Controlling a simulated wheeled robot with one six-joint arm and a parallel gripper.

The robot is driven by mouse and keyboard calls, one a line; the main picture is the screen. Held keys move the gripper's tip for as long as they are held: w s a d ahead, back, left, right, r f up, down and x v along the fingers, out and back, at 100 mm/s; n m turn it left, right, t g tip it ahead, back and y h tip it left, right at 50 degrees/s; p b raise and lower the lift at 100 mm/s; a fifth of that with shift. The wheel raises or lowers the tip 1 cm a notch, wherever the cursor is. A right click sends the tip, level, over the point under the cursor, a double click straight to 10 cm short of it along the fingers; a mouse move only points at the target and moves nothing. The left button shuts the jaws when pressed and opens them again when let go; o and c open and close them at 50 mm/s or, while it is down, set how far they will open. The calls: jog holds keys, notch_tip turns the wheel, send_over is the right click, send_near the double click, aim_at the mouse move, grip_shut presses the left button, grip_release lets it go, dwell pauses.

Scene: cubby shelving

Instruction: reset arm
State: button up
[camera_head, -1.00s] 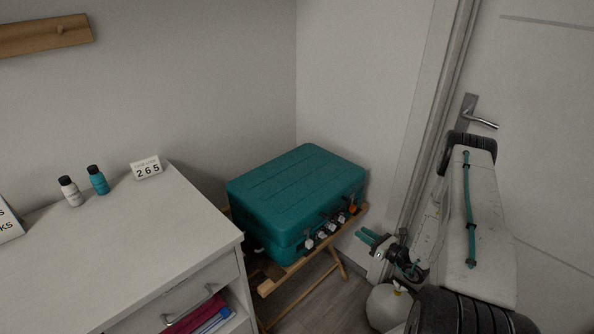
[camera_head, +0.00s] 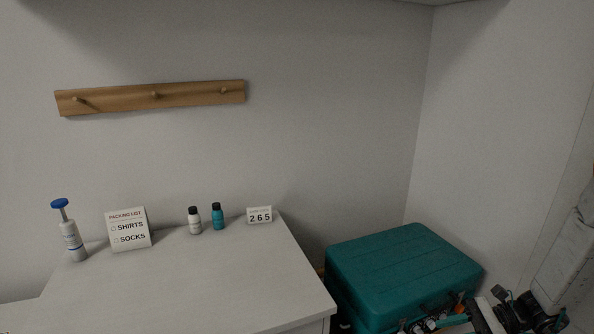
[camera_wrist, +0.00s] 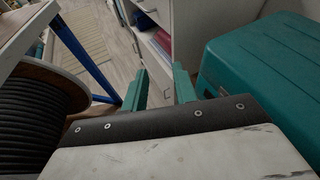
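My gripper (camera_wrist: 160,88) shows in the wrist view with two teal fingers apart and nothing between them. In the head view only part of my arm shows at the lower right, in front of the teal suitcase's right corner; the fingertips are not clear there. The closed teal suitcase (camera_head: 400,268) stands to the right of the white dresser. In the wrist view the suitcase (camera_wrist: 265,75) is just right of the fingers.
The white dresser (camera_head: 220,285) carries a packing list sign (camera_head: 129,230), two small bottles, a 265 card (camera_head: 259,215) and a blue-topped pump bottle (camera_head: 70,235). A wooden peg rail (camera_head: 152,97) hangs above. A cable spool (camera_wrist: 38,110) is left of my gripper.

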jog(key=s+a+r+n+h, duration=0.3)
jog(key=s+r+n, duration=0.3)
jog(key=r, duration=0.3)
jog(key=s+a+r+n+h, duration=0.4)
jog(key=s+r+n+h, duration=0.2)
jog(key=r, duration=0.3)
jog(key=s+a+r+n+h, duration=0.3)
jog(key=s+r+n+h, duration=0.2)
jog(key=s+r, duration=0.3)
jog(key=shift+a+r+n, duration=0.15)
jog(key=shift+r+n, duration=0.25)
jog(key=shift+r, duration=0.55)
